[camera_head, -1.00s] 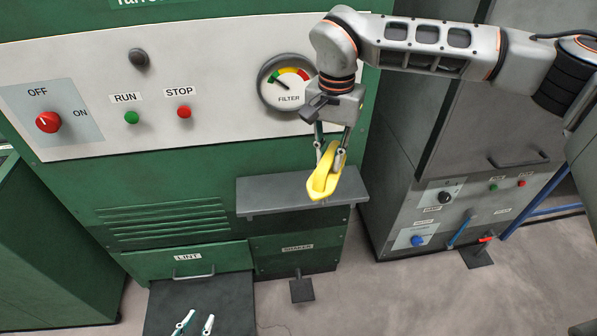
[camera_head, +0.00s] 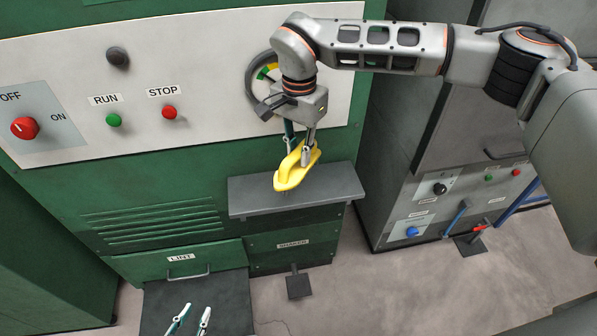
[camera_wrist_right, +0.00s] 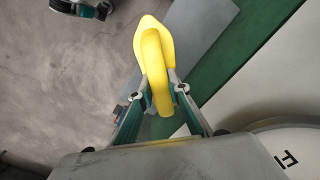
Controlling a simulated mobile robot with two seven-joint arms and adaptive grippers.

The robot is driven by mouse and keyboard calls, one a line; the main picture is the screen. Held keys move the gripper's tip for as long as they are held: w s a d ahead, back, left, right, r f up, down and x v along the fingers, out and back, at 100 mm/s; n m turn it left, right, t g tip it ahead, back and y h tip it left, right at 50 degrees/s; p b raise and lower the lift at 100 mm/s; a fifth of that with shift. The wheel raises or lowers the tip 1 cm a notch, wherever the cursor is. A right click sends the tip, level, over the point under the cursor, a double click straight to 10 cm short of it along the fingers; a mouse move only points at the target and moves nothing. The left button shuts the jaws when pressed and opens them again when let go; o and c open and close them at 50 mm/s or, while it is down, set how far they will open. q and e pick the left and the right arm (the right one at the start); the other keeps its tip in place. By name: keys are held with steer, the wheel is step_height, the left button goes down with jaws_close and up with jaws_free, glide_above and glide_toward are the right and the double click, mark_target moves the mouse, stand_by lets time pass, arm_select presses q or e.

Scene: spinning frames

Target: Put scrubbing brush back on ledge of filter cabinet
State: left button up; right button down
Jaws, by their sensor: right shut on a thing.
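The yellow scrubbing brush (camera_head: 292,172) is in my right gripper (camera_head: 297,155), which is shut on its handle. In the head view the brush overlaps the grey ledge (camera_head: 335,186) of the green filter cabinet (camera_head: 160,170). I cannot tell whether its bristles touch the ledge. In the right wrist view the brush (camera_wrist_right: 155,62) sits between the two fingers (camera_wrist_right: 155,98), with part of the ledge (camera_wrist_right: 212,25) beyond it. My left gripper (camera_head: 190,320) shows only as two fingertips at the bottom edge, apart from each other, with nothing seen between them.
The filter gauge (camera_head: 262,80) is just behind my right wrist. A lint drawer (camera_head: 180,270) and a shaker pedal (camera_head: 299,285) are below the ledge. A grey machine (camera_head: 440,190) with knobs and levers stands at the right. The rest of the ledge looks bare.

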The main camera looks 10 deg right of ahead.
mark_target(299, 172)
steer(key=shift+f, duration=3.45)
steer(key=shift+f, duration=0.2)
steer(key=c, duration=1.9)
jaws_free()
steer(key=shift+r, duration=0.1)
step_height(299, 172, up, 12)
steer(key=shift+r, duration=0.1)
